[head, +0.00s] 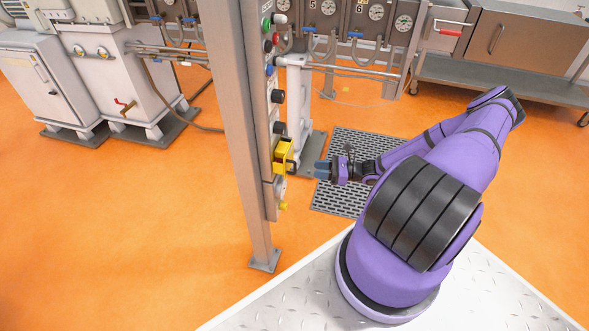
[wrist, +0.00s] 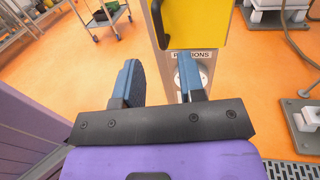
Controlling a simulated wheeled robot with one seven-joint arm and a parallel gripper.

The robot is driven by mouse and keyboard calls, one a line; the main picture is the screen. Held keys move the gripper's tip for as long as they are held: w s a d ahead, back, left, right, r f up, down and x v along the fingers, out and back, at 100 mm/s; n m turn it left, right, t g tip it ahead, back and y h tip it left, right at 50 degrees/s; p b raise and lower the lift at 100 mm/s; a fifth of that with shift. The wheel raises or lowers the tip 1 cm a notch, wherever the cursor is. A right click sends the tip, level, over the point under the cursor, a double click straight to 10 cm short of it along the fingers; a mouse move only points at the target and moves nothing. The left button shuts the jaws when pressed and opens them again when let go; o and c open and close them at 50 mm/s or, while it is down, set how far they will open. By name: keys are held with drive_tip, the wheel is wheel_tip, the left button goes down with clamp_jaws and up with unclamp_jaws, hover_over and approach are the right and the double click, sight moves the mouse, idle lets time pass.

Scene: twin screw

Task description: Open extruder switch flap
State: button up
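The yellow switch flap (head: 283,152) is mounted on the control panel of the grey post (head: 247,120), and it looks closed. My gripper (head: 322,169) is just right of the flap in the head view, with a small gap between them. In the wrist view the yellow flap (wrist: 195,22) fills the top middle. My gripper (wrist: 158,78) is open and empty there. Its right finger overlaps the plate just below the flap's lower edge and partly hides a label; I cannot tell whether it touches. The left finger is left of the flap, over the floor.
Several knobs and buttons (head: 277,97) line the panel above the flap. A round grey switch (wrist: 203,78) is below it in the wrist view. A grey floor grate (head: 343,143) lies under my arm. White machines (head: 110,75) stand back left. Orange floor is open around the post.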

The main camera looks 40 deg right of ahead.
sight(295, 171)
drive_tip(key=x, duration=0.9)
clamp_jaws()
